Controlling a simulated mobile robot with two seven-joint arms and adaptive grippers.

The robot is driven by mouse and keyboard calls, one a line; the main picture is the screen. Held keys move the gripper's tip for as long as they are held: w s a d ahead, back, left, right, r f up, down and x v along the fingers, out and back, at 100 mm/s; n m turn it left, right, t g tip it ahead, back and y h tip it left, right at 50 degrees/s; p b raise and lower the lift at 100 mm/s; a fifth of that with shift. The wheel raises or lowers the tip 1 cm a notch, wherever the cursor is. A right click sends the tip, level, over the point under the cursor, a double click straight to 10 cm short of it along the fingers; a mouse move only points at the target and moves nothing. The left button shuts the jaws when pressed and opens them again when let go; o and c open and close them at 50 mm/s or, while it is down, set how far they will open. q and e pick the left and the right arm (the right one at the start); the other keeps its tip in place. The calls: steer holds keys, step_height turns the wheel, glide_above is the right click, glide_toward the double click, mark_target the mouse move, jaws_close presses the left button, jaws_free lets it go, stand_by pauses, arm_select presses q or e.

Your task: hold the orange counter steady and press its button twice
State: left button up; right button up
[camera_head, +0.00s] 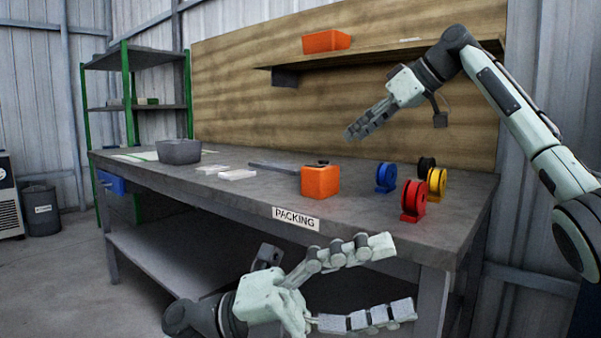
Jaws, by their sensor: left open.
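The orange counter (320,182) is a box standing upright near the front edge of the workbench, with a dark part on top, probably its button (318,163). My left gripper (394,278) is in front of the bench, below the counter in the picture, with its fingers spread wide and nothing between them. My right gripper (356,131) hangs above the bench, up and to the right of the counter and apart from it. Its fingers point down and left and overlap in this view, so its opening cannot be judged. Neither gripper touches the counter.
Blue (386,177), black (425,167), yellow (437,182) and red (413,199) spools stand right of the counter. A grey bin (179,151), white pieces (238,174) and a dark flat bar (285,167) lie left. A shelf (375,59) with an orange bin (326,41) hangs behind.

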arm_select(q)
steer(key=w+t+y, duration=0.3)
steer(key=w+t, duration=0.1)
steer(key=w, duration=0.5)
steer(key=m+t+y, duration=0.2)
steer(key=t+y, duration=0.7)
steer(key=y, duration=0.2)
glide_toward(320, 180)
steer(key=w, duration=0.2)
steer(key=w+d+f, duration=0.1)
steer(key=w+f, duration=0.1)
steer(key=w, duration=0.1)
steer(key=shift+w+d, duration=0.3)
steer(key=shift+w+m, duration=0.3)
steer(key=shift+w, duration=0.05)
steer(key=x, duration=0.7)
steer(key=shift+w+d+f, duration=0.1)
steer(key=shift+w, duration=0.15)
steer(key=c, duration=1.4)
steer(key=shift+o, duration=0.2)
